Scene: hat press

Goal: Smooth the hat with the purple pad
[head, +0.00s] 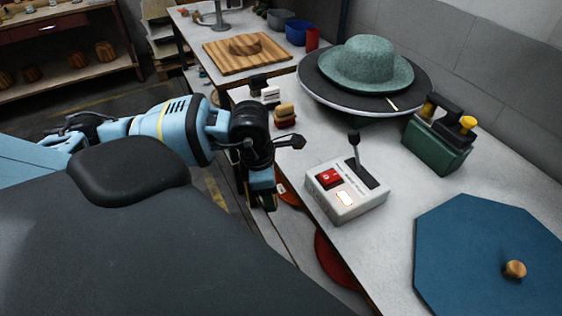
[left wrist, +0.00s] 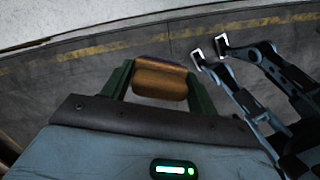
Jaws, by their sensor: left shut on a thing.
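The green felt hat (head: 366,62) sits brim down on a dark round plate (head: 318,82) towards the back of the bench. My left gripper (head: 265,198) is beside the bench's left edge, in front of the hat and apart from it. In the left wrist view its green fingers (left wrist: 160,88) are shut on a pad with a wooden handle (left wrist: 160,84). A thin purple strip shows along the handle's far edge; I take this to be the purple pad, mostly hidden. The pad is not clear in the head view.
A red pad with a wooden handle (head: 285,116) and a white one with a black handle (head: 270,94) stand along the left edge. A white lever box (head: 342,205), a green box (head: 437,148) and a blue octagonal lid (head: 470,255) occupy the bench. Bare bench lies between them.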

